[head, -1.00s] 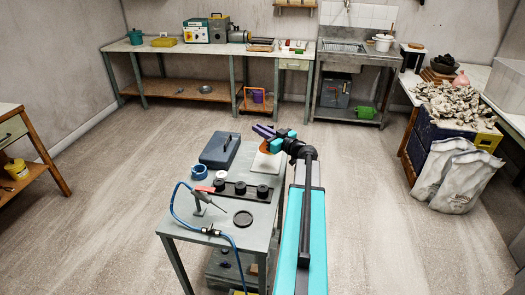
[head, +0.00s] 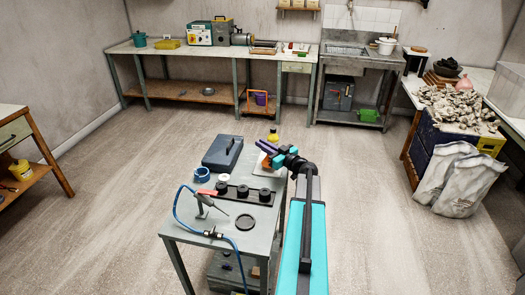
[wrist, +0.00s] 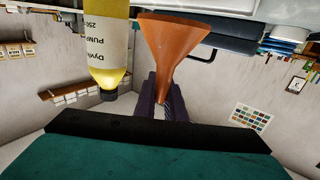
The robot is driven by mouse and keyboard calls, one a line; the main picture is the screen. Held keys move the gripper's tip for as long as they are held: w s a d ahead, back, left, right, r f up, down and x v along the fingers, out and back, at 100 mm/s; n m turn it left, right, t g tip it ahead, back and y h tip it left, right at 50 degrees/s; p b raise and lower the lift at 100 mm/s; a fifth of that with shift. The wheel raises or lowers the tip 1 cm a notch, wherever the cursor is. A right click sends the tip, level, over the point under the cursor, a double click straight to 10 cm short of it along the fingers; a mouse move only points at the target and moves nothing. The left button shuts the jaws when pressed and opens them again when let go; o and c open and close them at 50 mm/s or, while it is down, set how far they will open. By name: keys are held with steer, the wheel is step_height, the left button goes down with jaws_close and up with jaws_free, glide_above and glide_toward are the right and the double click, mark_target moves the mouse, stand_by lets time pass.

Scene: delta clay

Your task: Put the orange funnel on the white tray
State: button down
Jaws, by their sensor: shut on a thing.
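The orange funnel (wrist: 178,45) is in my gripper (wrist: 162,98), whose purple fingers are shut on its narrow spout in the wrist view. In the head view my gripper (head: 267,142) is over the far right part of the grey workbench, and a bit of the funnel (head: 266,160) shows below the fingers. The white tray (head: 262,171) lies there, partly hidden by the funnel and my arm. I cannot tell whether the funnel touches it.
A yellow bottle (head: 273,134) stands just behind my gripper; it looms close beside the funnel in the wrist view (wrist: 106,45). A blue-grey toolbox (head: 222,153), a blue tape roll (head: 202,174) and a rack with black round pieces (head: 245,192) occupy the bench (head: 200,228).

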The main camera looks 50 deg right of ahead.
steer(key=shift+f, duration=1.2)
steer(key=c, duration=1.8)
jaws_free()
steer(key=shift+s+a+b, duration=0.15)
steer(key=shift+s+b, duration=0.4)
steer(key=shift+s, duration=2.45)
steer(key=shift+s+a+b, duration=0.1)
steer(key=shift+s+b, duration=0.45)
steer(key=shift+s, duration=2.45)
